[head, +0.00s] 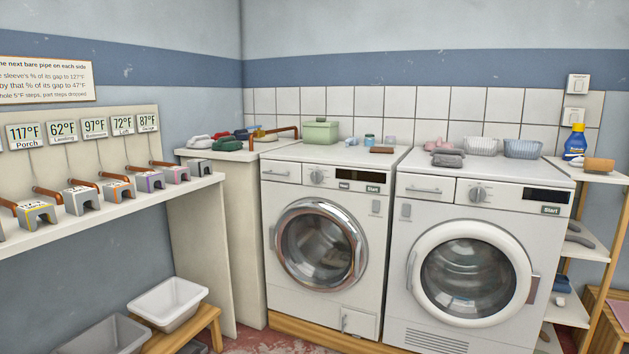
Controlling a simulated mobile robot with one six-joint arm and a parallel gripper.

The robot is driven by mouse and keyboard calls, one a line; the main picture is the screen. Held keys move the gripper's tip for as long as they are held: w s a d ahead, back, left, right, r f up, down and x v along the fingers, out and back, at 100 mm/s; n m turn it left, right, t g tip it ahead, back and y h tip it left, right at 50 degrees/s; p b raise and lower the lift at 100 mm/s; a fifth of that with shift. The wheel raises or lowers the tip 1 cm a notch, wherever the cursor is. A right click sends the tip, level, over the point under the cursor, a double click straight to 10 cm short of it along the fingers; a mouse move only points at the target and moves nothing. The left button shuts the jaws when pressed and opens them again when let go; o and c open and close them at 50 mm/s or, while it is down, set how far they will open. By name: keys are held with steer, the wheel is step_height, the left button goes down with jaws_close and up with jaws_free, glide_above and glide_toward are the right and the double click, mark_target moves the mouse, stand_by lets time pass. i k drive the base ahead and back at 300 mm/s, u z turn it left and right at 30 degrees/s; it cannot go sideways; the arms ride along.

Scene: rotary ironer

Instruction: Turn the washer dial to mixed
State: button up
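Two white front-loading machines stand side by side. The left one (283,283) has a metal-ringed round door and a small flap at its bottom right, which fits a washer. Its dial (316,177) is a round knob on the top panel, between a drawer front and a dark display. The dial's marks are too small to read, so its setting cannot be told. The right machine (405,290) has a white door ring, a bottom grille and a similar dial (478,194). Both doors look shut. My gripper is not in view.
A shelf (110,222) with several pipe sleeves runs along the left wall. A white tub (167,302) sits on a low wooden stool (195,333). Boxes, cloths and baskets lie on the machine tops. Shelves (585,245) stand at right. Little floor shows.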

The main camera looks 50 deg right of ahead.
mark_target(316, 176)
steer(key=z, duration=0.05)
steer(key=i, duration=0.9)
steer(key=u, duration=0.05)
